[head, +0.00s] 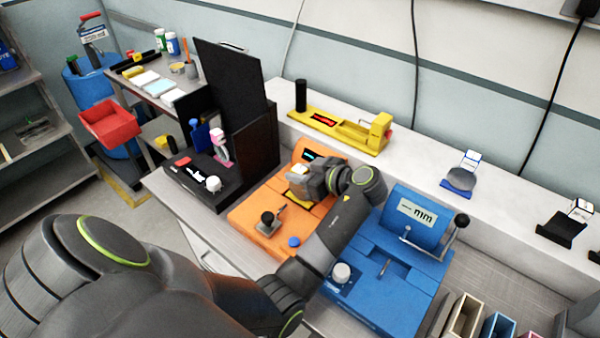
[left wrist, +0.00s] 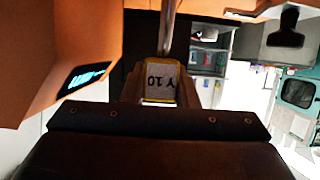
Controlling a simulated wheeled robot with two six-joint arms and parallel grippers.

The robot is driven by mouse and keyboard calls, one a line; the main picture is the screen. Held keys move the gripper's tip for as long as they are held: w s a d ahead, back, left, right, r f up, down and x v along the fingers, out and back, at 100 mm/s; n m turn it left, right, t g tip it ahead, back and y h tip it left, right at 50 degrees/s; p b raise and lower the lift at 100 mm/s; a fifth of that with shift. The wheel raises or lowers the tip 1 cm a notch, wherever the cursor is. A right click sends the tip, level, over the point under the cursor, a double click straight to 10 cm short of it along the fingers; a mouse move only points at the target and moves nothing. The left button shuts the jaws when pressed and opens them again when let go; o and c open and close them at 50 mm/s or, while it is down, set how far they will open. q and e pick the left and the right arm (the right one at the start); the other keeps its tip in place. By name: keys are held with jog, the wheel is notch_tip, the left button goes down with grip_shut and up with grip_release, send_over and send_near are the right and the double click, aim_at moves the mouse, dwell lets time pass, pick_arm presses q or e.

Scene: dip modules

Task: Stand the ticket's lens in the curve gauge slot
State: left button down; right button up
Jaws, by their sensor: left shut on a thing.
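My left gripper (head: 308,182) is over the orange device (head: 255,222). It is shut on a yellow-edged piece with a white label (head: 298,170). The orange device has a lit cyan display, also seen in the left wrist view (left wrist: 87,76). A blue device (head: 385,265) marked "mm" stands to its right. Which device is the curve gauge is not readable. My right gripper is not in view.
A yellow device (head: 345,132) is on the back ledge. A blue stand with a grey disc (head: 462,178) and a black stand (head: 560,228) are further right. A tall black panel (head: 232,85) and black device are at left. Several narrow bins (head: 465,312) are at bottom right.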

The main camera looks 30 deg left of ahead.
pick_arm(q)
jog(key=shift+f, duration=0.45)
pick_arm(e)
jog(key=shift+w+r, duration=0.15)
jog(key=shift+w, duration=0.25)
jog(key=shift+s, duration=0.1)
pick_arm(q)
jog(key=shift+f, duration=0.15)
jog(key=c, duration=1.1)
grip_release()
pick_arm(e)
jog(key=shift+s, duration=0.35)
pick_arm(q)
jog(key=shift+r, duration=0.2)
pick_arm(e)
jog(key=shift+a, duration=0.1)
